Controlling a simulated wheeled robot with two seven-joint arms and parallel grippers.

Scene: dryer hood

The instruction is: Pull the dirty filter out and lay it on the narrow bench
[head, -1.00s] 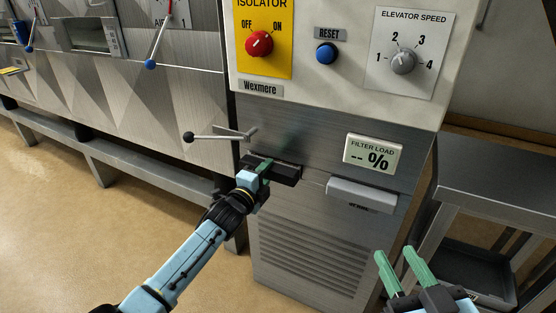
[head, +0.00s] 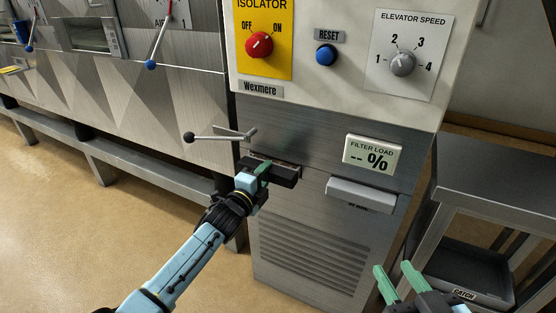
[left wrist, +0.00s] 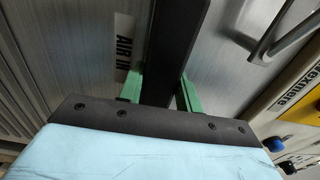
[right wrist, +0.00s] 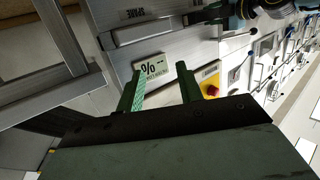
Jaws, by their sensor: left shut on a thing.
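The dirty filter's dark front bar (head: 284,176) stands out from a slot in the metal cabinet, with a pale strip of the slot showing behind it. The rest of the filter is hidden inside. My left gripper (head: 263,172) is shut on this bar. In the left wrist view the dark bar (left wrist: 172,50) runs between the green fingers. My right gripper (head: 393,269) is open and empty, low in front of the cabinet's right side. A grey metal bench (head: 495,180) with a bare top stands at the right; it looks like the narrow bench.
A lever with a black ball (head: 189,137) sticks out left above the slot. A pale handle (head: 360,195) is right of the slot, below the filter load display (head: 373,154), which reads "-- %". A tray marked CATCH (head: 470,280) sits under the bench top.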

